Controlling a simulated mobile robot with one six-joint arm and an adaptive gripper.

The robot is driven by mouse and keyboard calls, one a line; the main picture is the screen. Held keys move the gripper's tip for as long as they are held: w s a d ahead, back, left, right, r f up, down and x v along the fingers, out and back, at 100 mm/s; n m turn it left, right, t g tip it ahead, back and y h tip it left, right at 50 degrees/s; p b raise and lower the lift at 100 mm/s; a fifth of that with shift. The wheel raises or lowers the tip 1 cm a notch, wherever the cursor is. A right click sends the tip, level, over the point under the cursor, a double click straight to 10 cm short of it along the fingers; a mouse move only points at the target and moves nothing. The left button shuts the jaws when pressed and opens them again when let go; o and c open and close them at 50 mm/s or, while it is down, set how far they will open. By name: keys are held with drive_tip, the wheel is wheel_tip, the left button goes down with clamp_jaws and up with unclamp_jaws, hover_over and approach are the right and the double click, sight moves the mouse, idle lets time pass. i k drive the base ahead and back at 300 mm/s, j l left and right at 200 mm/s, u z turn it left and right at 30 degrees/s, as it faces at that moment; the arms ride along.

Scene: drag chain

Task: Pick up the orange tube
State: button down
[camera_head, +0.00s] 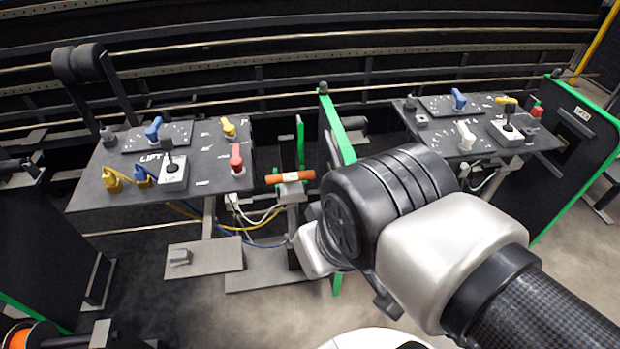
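The orange tube (304,175) lies roughly level between the two control desks. It rests on or is held by a small grey support at its middle, where a pale band shows. Its two orange ends stick out left and right. My arm comes in from the lower right, and its wrist is just below and right of the tube. My gripper's fingers cannot be made out; they seem hidden behind the wrist. I cannot tell whether anything of mine touches the tube.
A left control desk (100,196) and a right control desk (440,146) carry coloured levers and joysticks. A green-edged panel (337,130) stands close behind the wrist. Cables (262,222) hang below the tube. Grey plates (205,258) lie low at the left.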

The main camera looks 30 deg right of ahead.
sight(309, 174)
drive_tip(key=z, duration=3.45)
drive_tip(key=u, duration=2.95)
drive_tip(key=i+j+u, duration=0.25)
drive_tip(key=i+j, duration=0.25)
drive_tip(key=i+j+u, duration=0.3)
drive_tip(key=i+j, duration=0.3)
